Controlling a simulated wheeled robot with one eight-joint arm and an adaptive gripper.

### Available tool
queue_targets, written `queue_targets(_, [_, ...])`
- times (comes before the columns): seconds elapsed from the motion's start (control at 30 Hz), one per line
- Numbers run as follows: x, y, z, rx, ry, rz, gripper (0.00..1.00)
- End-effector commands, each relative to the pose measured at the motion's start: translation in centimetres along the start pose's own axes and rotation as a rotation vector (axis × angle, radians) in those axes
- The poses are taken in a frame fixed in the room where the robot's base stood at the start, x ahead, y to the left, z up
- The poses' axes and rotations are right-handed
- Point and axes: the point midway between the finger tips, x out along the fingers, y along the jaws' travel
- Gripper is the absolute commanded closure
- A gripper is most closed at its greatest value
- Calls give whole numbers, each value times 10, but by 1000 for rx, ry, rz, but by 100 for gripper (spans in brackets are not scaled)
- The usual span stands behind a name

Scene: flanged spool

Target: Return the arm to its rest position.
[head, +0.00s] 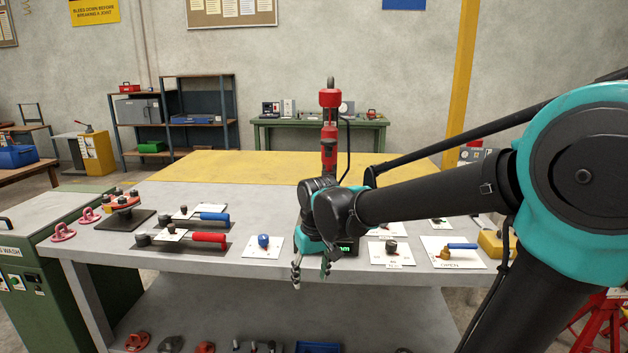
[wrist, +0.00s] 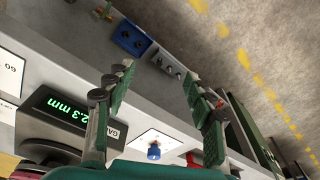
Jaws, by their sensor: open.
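My gripper (head: 311,272) hangs in front of the near edge of the grey workbench (head: 150,200), with its fingers pointing down and apart. In the wrist view the two green-padded fingers of my gripper (wrist: 160,95) stand wide apart with nothing between them. My black and teal arm reaches in from the right in the head view. A flanged spool cannot be made out with certainty. A gauge with a green digital readout (wrist: 65,110) stands on the bench beside my gripper, and in the head view my wrist hides part of it.
A blue-knobbed part on a white card (head: 263,243), red-handled (head: 208,238) and blue-handled tools (head: 214,217) lie left of my gripper. A black knob on a card (head: 391,247) and a blue-handled valve (head: 461,246) lie right. A red tool hangs behind (head: 329,140). The yellow mat (head: 240,168) looks clear.

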Motion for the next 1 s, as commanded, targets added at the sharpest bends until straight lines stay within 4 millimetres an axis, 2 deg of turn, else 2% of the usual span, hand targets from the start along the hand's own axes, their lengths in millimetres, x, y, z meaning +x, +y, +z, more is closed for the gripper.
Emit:
queue_targets(0.03, [11, 25, 16, 52, 22, 8, 46])
queue_targets(0.2, [42, 87, 69, 192, 98, 38, 46])
queue_targets(0.3, [58, 114, 103, 268, 141, 62, 46])
queue_targets(0.4, [71, 132, 133, 330, 177, 85, 46])
queue_targets(0.5, [80, 143, 156, 374, 201, 103, 46])
queue_targets(0.6, [85, 147, 168, 398, 215, 114, 46])
queue_targets(1.0, [87, 149, 173, 406, 221, 119, 46])
